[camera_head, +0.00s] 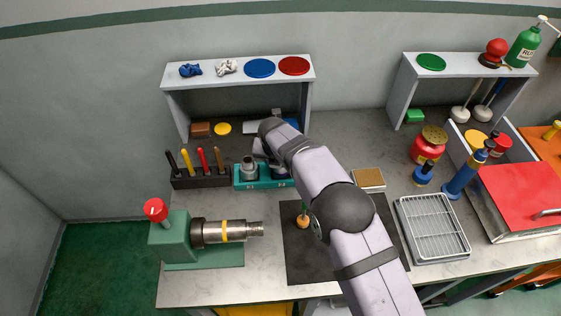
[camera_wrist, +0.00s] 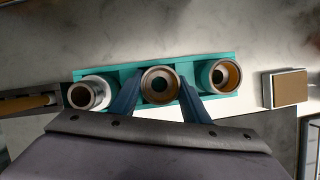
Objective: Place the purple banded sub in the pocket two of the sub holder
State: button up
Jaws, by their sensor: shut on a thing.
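The teal sub holder (camera_head: 240,184) stands at the back of the bench; it also shows in the wrist view (camera_wrist: 205,104) with three round places in a row. My gripper (camera_wrist: 158,97) is shut on a grey metal sub (camera_wrist: 148,84) at the middle place. I see this sub end-on, and no purple band shows. I cannot tell whether it is seated or just above the pocket. A silver sub (camera_wrist: 84,94) stands in the left pocket, also visible in the head view (camera_head: 249,167). The right place (camera_wrist: 228,77) shows a ring with brown inside. My arm hides the gripper in the head view.
A rack of coloured-handled tools (camera_head: 200,180) stands just left of the holder. A green vise (camera_head: 178,240) with a yellow-banded pipe (camera_head: 225,231) is in front. A tan-topped block (camera_head: 368,178) lies to the right, and a dark mat (camera_head: 300,262) in front.

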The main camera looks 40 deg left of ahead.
jog(key=shift+f, duration=0.25)
jog(key=shift+f, duration=0.1)
jog(key=o, duration=1.4)
jog(key=shift+f, duration=0.1)
jog(key=shift+r, duration=0.25)
jog(key=b+v, duration=0.3)
jog(key=v, duration=0.8)
jog(key=shift+s+d+r, duration=0.1)
jog(key=shift+s+r, duration=0.1)
jog(key=shift+r, duration=0.15)
